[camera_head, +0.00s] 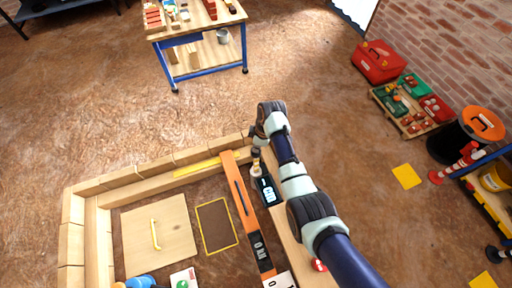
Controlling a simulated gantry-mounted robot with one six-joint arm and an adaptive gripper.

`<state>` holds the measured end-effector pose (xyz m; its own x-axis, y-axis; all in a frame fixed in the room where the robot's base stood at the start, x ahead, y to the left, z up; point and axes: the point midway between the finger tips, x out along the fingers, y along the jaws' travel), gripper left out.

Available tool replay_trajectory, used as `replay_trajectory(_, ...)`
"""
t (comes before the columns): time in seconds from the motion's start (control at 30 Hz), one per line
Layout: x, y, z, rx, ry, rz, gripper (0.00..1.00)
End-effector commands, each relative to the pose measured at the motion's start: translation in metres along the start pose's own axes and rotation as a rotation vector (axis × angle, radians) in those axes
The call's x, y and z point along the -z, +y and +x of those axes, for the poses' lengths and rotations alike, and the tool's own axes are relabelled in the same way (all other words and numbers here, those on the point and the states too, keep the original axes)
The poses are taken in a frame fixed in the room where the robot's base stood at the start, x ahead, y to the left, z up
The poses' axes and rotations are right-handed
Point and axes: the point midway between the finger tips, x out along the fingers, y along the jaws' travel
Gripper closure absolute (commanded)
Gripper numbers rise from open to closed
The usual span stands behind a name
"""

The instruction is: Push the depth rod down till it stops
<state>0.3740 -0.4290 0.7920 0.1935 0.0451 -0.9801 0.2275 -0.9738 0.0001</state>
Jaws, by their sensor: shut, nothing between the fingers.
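My gripper (256,158) is small in the head view, pointing down from the wrist at the far end of my arm. It is shut and empty, just above a small pale round part at the top of a dark device with a lit display (267,190). I cannot tell whether the gripper touches it. A long orange bar (243,200) with a dark readout lies just left of the device. I cannot make out the depth rod clearly; the gripper and its small size in view may hide it.
A wooden frame of blocks (75,225) borders the work area. Inside are a wooden panel with a yellow handle (158,238) and a brown yellow-edged patch (217,226). A blue-legged workbench (200,60) stands behind. Red toolbox (379,61) and black bin (455,147) stand right.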

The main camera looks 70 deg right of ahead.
Motion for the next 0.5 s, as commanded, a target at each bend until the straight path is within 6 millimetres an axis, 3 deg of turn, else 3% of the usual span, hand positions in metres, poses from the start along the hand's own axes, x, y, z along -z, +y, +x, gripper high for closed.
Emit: replay_trajectory(0.5, -0.007, 0.000, 0.034, 0.001, -0.001, 0.000, 1.00)
